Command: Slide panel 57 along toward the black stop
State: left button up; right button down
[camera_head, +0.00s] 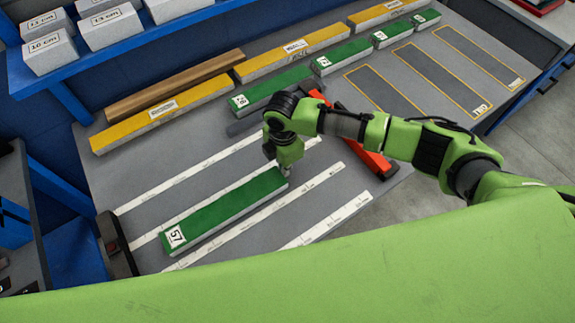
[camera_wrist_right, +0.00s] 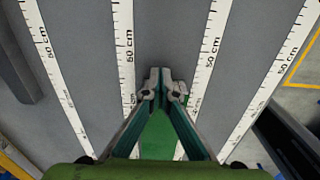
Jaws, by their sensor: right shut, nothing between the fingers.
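Panel 57 (camera_head: 222,212) is a long green-topped panel with a white label at its left end. It lies flat on the grey table between white measuring strips, pointing toward the black stop (camera_head: 116,246) at the table's left edge, with a gap between them. My right gripper (camera_head: 286,171) is at the panel's right end, the end away from the stop. In the right wrist view the fingertips (camera_wrist_right: 160,80) are together and empty, and the green panel (camera_wrist_right: 158,140) shows between and below the fingers. Whether they touch the panel's end is unclear. My left gripper is not seen.
A red bar (camera_head: 376,166) lies partly behind my right arm. Yellow and green labelled panels (camera_head: 160,114) line the back of the table. White labelled blocks (camera_head: 110,25) stand on a blue shelf at the back left. The strip between panel and stop looks clear.

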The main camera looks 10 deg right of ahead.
aim_at(257, 186)
jog(key=s+a, duration=0.1)
jog(key=a, duration=0.2)
jog(key=s+a+p, duration=0.1)
jog(key=a, duration=0.1)
jog(key=s+a, duration=0.1)
jog(key=a, duration=0.2)
jog(key=shift+s+a+p, duration=0.25)
jog(key=shift+a+p, duration=0.05)
jog(key=shift+a, duration=0.05)
jog(key=shift+d, duration=0.2)
